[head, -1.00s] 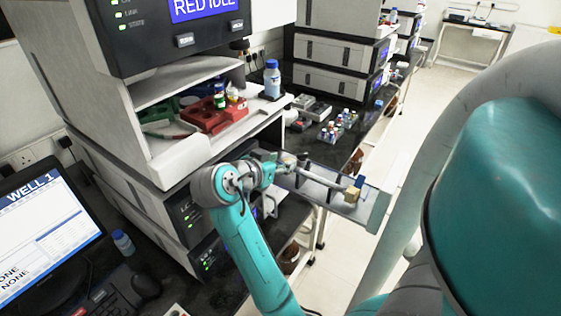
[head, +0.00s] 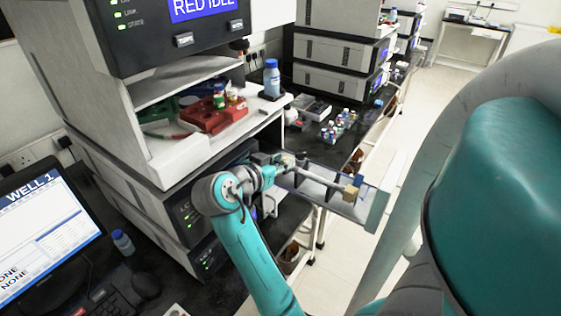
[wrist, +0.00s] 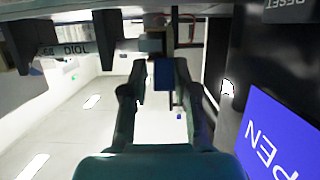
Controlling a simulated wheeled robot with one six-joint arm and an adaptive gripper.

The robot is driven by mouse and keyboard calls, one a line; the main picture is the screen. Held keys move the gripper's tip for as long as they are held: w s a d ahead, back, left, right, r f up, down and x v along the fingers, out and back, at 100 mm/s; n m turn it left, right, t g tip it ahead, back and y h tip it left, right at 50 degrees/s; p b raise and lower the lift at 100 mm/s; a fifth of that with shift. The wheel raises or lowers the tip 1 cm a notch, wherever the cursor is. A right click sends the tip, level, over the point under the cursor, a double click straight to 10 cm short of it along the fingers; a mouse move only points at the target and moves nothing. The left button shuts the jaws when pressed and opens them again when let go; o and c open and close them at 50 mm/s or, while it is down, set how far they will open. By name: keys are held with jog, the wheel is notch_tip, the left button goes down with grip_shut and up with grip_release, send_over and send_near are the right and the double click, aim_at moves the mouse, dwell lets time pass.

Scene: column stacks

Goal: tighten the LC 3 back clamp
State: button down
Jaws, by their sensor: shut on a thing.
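The pulled-out drawer (head: 372,207) of the lower instrument holds a long column rod (head: 322,180) lying lengthwise. A tan block (head: 350,193) sits at its outer end. My gripper (head: 285,161) is at the rod's inner end, close to the instrument front, where the back clamp is small and partly covered. In the wrist view, my gripper (wrist: 161,74) has its two dark fingers around a small blue piece (wrist: 164,74), which looks like the clamp's handle. A pale-tan fitting (wrist: 154,42) shows just above it. The fingers' exact contact is too dark to see.
The instrument's shelf with a red rack (head: 213,116) and a blue-capped bottle (head: 271,78) is above the drawer. Small vials (head: 338,126) stand on the dark bench behind. A monitor (head: 45,240) is at the left. Open floor lies beyond the drawer's outer end.

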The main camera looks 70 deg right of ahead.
jog(key=c, duration=1)
grip_release()
jog(key=shift+c, duration=0.2)
jog(key=shift+w+a, duration=0.1)
jog(key=v, duration=1.2)
